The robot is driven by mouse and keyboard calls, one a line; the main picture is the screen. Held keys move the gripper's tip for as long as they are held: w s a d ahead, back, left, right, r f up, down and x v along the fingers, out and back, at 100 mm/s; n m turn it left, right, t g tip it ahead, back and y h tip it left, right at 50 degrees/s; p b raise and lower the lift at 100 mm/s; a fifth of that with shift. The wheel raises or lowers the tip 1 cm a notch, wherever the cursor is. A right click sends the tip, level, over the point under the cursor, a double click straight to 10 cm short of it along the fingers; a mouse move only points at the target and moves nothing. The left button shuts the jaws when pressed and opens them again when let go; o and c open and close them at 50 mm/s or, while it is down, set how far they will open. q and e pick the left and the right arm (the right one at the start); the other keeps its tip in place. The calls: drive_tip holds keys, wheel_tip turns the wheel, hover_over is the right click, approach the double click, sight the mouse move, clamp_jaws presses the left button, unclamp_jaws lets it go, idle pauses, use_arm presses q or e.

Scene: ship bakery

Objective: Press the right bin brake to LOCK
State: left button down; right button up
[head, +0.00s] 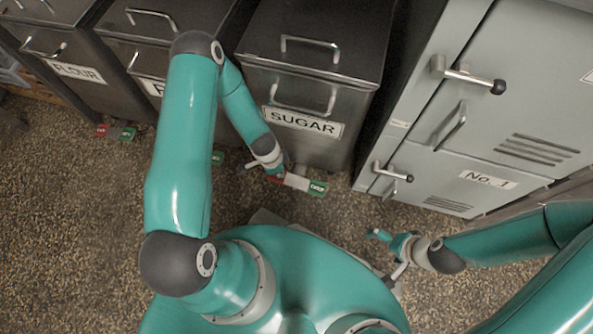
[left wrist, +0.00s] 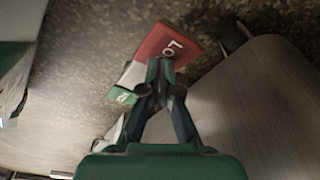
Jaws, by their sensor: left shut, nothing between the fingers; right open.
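The right bin is the steel SUGAR bin (head: 300,90). Its brake pedal (head: 297,182) sits low at the bin's front, with a red end at left, a white middle and a green end (head: 318,188) at right. My left gripper (head: 278,171) is shut and empty at the red end, partly covering it in the head view. In the left wrist view the red plate (left wrist: 168,44) shows "LO" just beyond my fingertips (left wrist: 160,68), and the green plate (left wrist: 125,94) is left of them. I cannot tell whether the fingertips touch the pedal. My right gripper (head: 384,241) is open and empty over the floor.
Two more bins stand to the left, one labelled FLOUR (head: 78,72), with another red and green brake (head: 116,132) at floor level. A grey oven-like cabinet (head: 500,100) with protruding handles stands at right. The speckled floor (head: 60,220) at left is clear.

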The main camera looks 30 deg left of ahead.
use_arm(q)
drive_tip(key=shift+f+b, duration=0.85)
drive_tip(key=shift+f, duration=0.4)
idle(0.3)
drive_tip(key=shift+r, duration=0.1)
wheel_tip(320, 180, up, 7)
drive_tip(key=p, duration=0.6)
drive_tip(key=shift+p, duration=0.4)
